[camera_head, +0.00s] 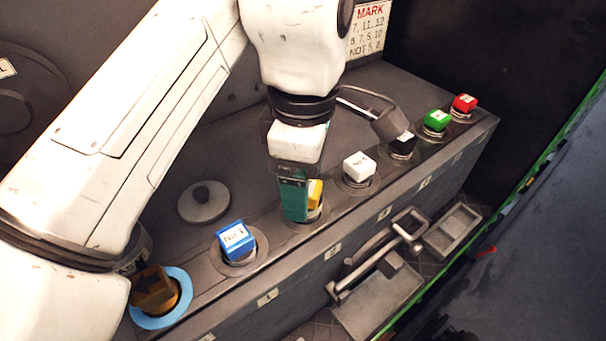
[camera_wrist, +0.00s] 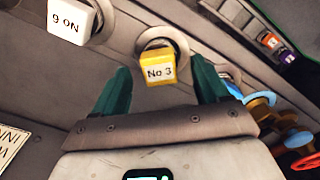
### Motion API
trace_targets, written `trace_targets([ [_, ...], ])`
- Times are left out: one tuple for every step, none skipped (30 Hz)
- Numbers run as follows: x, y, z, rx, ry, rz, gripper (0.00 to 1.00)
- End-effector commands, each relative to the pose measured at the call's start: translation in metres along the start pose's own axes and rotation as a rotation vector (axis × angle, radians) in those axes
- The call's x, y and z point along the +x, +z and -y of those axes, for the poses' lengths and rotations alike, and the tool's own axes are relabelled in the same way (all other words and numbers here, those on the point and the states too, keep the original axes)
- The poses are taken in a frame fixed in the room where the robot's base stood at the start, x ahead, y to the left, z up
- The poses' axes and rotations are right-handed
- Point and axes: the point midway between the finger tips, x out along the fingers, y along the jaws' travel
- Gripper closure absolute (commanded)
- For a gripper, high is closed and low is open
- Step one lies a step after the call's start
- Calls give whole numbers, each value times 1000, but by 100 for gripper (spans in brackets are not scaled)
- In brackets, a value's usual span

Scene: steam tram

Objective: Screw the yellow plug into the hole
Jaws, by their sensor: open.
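The yellow plug (camera_head: 315,191), a square block labelled "No 3", stands at a round socket (camera_head: 320,214) in the dark bench top. How deep it sits in the hole cannot be told. In the wrist view the yellow plug (camera_wrist: 157,68) shows between the two green fingers of my gripper (camera_wrist: 162,88), with a visible gap on each side. My gripper (camera_head: 300,200) is open and points down at the plug. In the head view a green finger hides the plug's left part.
A blue plug (camera_head: 236,238) and a white plug (camera_head: 358,166) stand on either side in the row. Black, green (camera_head: 436,120) and red (camera_head: 464,103) plugs stand farther right. An orange-brown block sits in a blue ring (camera_head: 178,314) at left. Metal handles and trays (camera_head: 378,300) lie below the bench edge.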

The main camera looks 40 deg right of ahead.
Motion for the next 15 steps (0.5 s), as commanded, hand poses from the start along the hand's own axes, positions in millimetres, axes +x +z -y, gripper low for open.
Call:
trace_targets([
  [12,0,0,-1,0,-1,26],
  [15,0,0,-1,0,-1,26],
  [18,0,0,-1,0,-1,26],
  [20,0,0,-1,-1,-1,26],
  [21,0,0,-1,-1,-1,26],
  [23,0,0,-1,-1,-1,26],
  [23,0,0,-1,-1,-1,26],
  [24,0,0,-1,-1,-1,26],
  [24,0,0,-1,-1,-1,26],
  [24,0,0,-1,-1,-1,26],
  [24,0,0,-1,-1,-1,26],
  [23,0,0,0,-1,-1,26],
  [23,0,0,0,-1,-1,26],
  [23,0,0,0,-1,-1,26],
  [23,0,0,0,-1,0,26],
])
